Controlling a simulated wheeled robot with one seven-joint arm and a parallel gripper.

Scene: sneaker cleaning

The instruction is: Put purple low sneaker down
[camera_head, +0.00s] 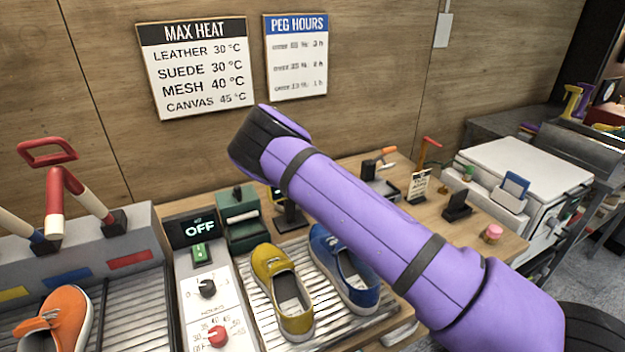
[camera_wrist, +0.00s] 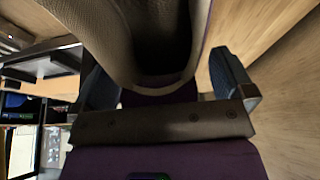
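The purple low sneaker (camera_wrist: 160,78) fills the upper middle of the wrist view, with its dark opening and beige lining toward the camera and a thin purple rim. My gripper (camera_wrist: 166,68) has one dark finger on each side of it and appears closed on it. The exact contact is partly hidden. In the head view my purple arm crosses the right half, and neither my gripper nor the purple sneaker shows there.
A ribbed rack (camera_head: 262,326) holds a yellow shoe (camera_head: 298,322) and a blue shoe (camera_head: 365,297). An orange shoe (camera_head: 68,315) lies on the left ribbed tray (camera_head: 125,305). A control panel (camera_head: 205,262) reads OFF. A white-topped unit (camera_head: 525,165) stands at right.

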